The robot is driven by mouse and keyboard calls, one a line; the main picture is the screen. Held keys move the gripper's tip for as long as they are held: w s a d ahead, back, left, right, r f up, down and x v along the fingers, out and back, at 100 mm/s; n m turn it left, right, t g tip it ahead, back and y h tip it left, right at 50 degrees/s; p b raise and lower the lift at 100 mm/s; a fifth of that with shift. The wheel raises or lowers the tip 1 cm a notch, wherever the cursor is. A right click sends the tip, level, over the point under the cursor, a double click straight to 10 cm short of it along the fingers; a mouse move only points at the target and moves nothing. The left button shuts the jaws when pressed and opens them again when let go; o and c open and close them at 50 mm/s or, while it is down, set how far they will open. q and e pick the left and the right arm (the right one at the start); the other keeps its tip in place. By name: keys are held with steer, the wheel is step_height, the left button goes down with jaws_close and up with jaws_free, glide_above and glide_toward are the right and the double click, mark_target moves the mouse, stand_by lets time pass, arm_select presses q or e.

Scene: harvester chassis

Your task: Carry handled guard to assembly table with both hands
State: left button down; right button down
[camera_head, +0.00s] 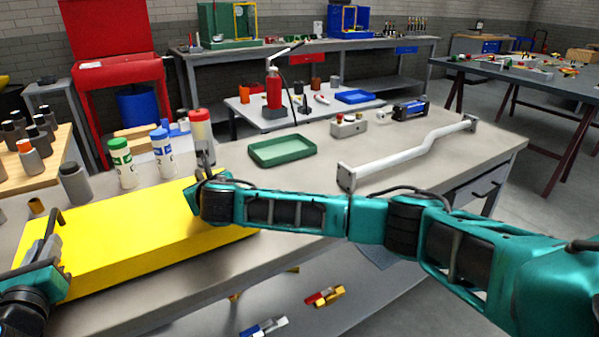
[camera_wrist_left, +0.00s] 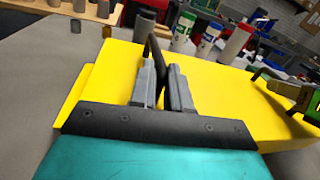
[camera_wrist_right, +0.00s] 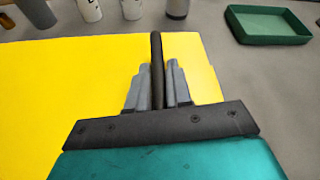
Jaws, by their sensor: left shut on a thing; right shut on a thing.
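The handled guard (camera_head: 140,232) is a long yellow box with a dark handle at each end. It is over the near left part of the grey workbench (camera_head: 400,140); I cannot tell whether it rests on the top or hangs just above. My left gripper (camera_head: 52,232) is shut on the left handle, and its grey fingers (camera_wrist_left: 165,80) stand either side of the dark bar in the left wrist view. My right gripper (camera_head: 203,165) is shut on the right handle, seen between the fingers (camera_wrist_right: 158,80) in the right wrist view. My right arm hides part of the bench.
Several bottles, including a green-capped one (camera_head: 122,163), stand just behind the guard.

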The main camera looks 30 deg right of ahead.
arm_select(q)
steer(key=shift+d+f+b, duration=0.1)
steer(key=shift+f+b, duration=0.2)
steer(key=shift+b, duration=0.2)
arm_select(e)
steer(key=shift+w+f, duration=0.1)
steer(key=shift+f, duration=0.25)
arm_select(q)
steer(key=c, duration=1.4)
jaws_free()
steer(key=shift+f, duration=0.15)
arm_select(e)
steer(key=c, duration=1.4)
jaws_free()
steer(key=shift+f, duration=0.1)
arm_select(q)
steer(key=shift+o, duration=0.6)
steer(key=shift+s, duration=0.1)
arm_select(e)
steer(key=shift+o, duration=0.9)
steer(key=shift+s, duration=0.2)
arm_select(q)
steer(key=shift+o, duration=0.9)
arm_select(e)
steer(key=shift+o, duration=0.9)
